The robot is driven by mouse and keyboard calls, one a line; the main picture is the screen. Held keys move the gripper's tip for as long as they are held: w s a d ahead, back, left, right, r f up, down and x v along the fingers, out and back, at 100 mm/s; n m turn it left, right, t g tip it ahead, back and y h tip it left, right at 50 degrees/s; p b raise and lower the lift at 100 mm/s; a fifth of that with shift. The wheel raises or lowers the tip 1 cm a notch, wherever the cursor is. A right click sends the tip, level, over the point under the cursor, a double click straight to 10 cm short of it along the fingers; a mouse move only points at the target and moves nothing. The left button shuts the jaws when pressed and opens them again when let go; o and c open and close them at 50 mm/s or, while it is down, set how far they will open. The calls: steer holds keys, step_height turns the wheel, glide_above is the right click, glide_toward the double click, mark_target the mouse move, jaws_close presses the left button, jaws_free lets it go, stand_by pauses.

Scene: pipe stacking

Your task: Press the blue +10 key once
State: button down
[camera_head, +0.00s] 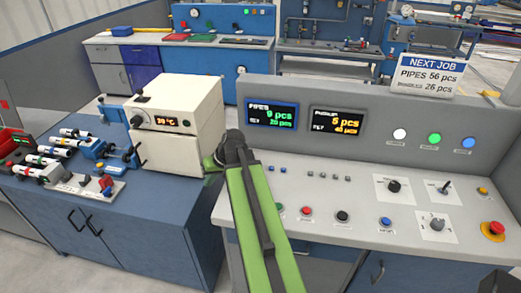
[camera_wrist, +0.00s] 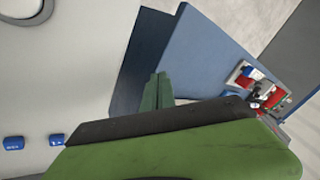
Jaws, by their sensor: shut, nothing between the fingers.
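Two small blue keys, one at the left edge (camera_wrist: 13,143) and one beside it (camera_wrist: 57,139), show on the pale panel in the wrist view. Their white labels are too small to read, so I cannot tell which is +10. The pipes display (camera_head: 271,115) reads 9 pcs.
The console (camera_head: 330,195) also carries red, black and blue buttons, knobs and a red emergency stop (camera_head: 493,230). An orange display (camera_head: 336,122) reads 5 pcs. A white oven (camera_head: 175,120) stands left of my arm. A sign (camera_head: 427,76) reads pipes 56 pcs.

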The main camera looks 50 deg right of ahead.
steer(key=s+d+r+p, duration=0.1)
steer(key=d+r, duration=0.1)
steer(key=d, duration=0.1)
steer(key=d+r+m+t, duration=0.1)
steer(key=d+r, duration=0.1)
steer(key=d, duration=0.2)
steer(key=s+d+r+t+p, duration=0.1)
steer(key=d+r, duration=0.1)
steer(key=d, duration=0.2)
steer(key=shift+s+d+r+m+p, duration=0.1)
steer(key=shift+s+r+m+p, duration=0.05)
steer(key=shift+s+m+p, duration=0.25)
steer(key=s+d+r+m+t+h+p, duration=0.1)
steer(key=s+d+r, duration=0.3)
steer(key=d, duration=0.5)
steer(key=shift+s+d+r+m+t+h+p, duration=0.25)
steer(key=shift+d+t+p, duration=0.2)
steer(key=shift+t, duration=0.25)
steer(key=shift+f, duration=0.15)
step_height(320, 180, down, 9)
steer(key=b, duration=0.9)
steer(key=shift+r, duration=0.2)
steer(key=shift+f, duration=0.4)
